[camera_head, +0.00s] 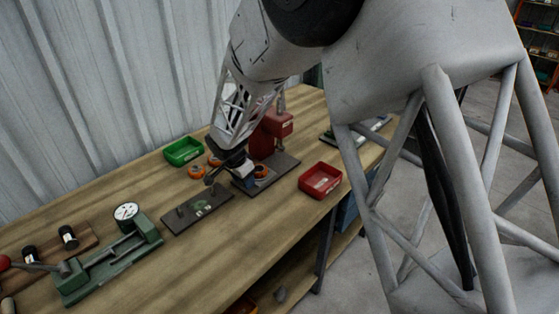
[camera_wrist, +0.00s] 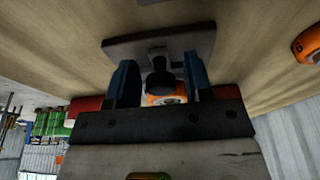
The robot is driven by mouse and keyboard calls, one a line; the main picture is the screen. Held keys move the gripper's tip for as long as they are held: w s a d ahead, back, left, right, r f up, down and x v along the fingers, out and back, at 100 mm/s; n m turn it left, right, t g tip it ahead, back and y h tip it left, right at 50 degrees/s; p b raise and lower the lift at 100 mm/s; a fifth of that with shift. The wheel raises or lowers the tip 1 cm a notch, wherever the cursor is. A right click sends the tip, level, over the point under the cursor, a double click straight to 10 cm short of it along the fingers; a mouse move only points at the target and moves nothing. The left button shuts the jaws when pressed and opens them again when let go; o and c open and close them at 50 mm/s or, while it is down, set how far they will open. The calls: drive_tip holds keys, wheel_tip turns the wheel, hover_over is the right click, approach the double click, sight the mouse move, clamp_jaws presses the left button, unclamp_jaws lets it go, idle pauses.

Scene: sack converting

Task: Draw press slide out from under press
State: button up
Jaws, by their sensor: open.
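The red press (camera_head: 270,135) stands on a dark base plate (camera_head: 284,168) near the middle of the bench. A flat dark plate (camera_head: 195,211), which looks like the press slide, lies to its left on the bench. In the wrist view a dark plate (camera_wrist: 190,42) carries a small grey block and a black knob (camera_wrist: 160,80). My gripper (camera_head: 232,178) is low beside the press. In the wrist view my gripper's blue fingers (camera_wrist: 160,80) stand apart on either side of the knob, with gaps visible. An orange round part (camera_wrist: 165,99) shows behind the knob.
Orange round parts (camera_head: 196,172) lie near the press. A green bin (camera_head: 183,151) is behind and a red bin (camera_head: 320,181) is right of it. A green fixture (camera_head: 112,262) with a dial gauge (camera_head: 126,212) stands left. Bare bench lies in front of the plate.

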drive_tip(key=shift+v, duration=3)
drive_tip(key=shift+r, duration=0.1)
drive_tip(key=shift+s+d+r, duration=0.15)
drive_tip(key=shift+d, duration=0.1)
drive_tip(key=s+d+r+n, duration=0.4)
drive_tip(key=s+d+r, duration=1.05)
drive_tip(key=d, duration=0.35)
drive_tip(key=s+d+r+n+y, duration=0.1)
drive_tip(key=s+d, duration=0.3)
drive_tip(key=s, duration=0.7)
drive_tip(key=s+d+r+n, duration=0.1)
drive_tip(key=s+d+n, duration=0.2)
drive_tip(key=s, duration=0.8)
drive_tip(key=shift+s+d+r+n+t+y, duration=0.2)
drive_tip(key=shift+s+d+n+t+y, duration=0.15)
drive_tip(key=shift+d, duration=0.8)
